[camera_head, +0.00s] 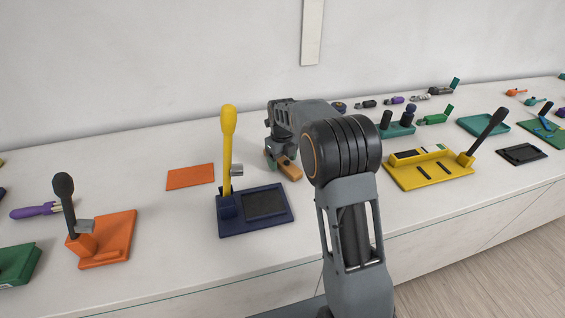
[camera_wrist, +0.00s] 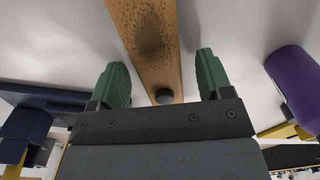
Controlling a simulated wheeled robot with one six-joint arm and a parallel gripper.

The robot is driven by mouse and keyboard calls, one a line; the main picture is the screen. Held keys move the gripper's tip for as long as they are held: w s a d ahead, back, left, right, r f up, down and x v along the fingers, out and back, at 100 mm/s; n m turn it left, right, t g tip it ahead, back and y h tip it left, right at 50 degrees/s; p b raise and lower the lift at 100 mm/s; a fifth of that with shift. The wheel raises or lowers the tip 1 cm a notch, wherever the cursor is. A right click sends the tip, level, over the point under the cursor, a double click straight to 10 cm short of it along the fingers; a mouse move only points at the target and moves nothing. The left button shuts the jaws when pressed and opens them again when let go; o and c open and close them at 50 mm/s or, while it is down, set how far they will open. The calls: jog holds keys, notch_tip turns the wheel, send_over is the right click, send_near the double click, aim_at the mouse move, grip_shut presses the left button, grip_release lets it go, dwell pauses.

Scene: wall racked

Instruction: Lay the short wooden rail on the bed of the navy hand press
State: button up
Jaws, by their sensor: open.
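The short wooden rail (camera_head: 290,169) lies on the counter behind and right of the navy press. In the wrist view the rail (camera_wrist: 150,40) runs between my two green fingertips, with a dark round spot or knob at its near end. My gripper (camera_wrist: 162,78) is open, with a visible gap on each side of the rail; in the head view my gripper (camera_head: 274,160) is partly hidden by my arm. The navy hand press (camera_head: 231,228) has a raised yellow lever (camera_head: 228,140) and a dark, empty bed (camera_head: 264,204).
An orange flat plate (camera_head: 190,176) lies behind the navy press. An orange press (camera_head: 115,238) stands at left, a yellow press (camera_head: 425,175) at right. A purple object (camera_wrist: 293,85) is right of my gripper in the wrist view. The counter's front strip is clear.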

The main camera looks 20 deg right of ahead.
jog(key=shift+f, duration=0.25)
jog(key=shift+c, duration=0.2)
jog(key=c, duration=1.1)
jog(key=shift+r, duration=0.1)
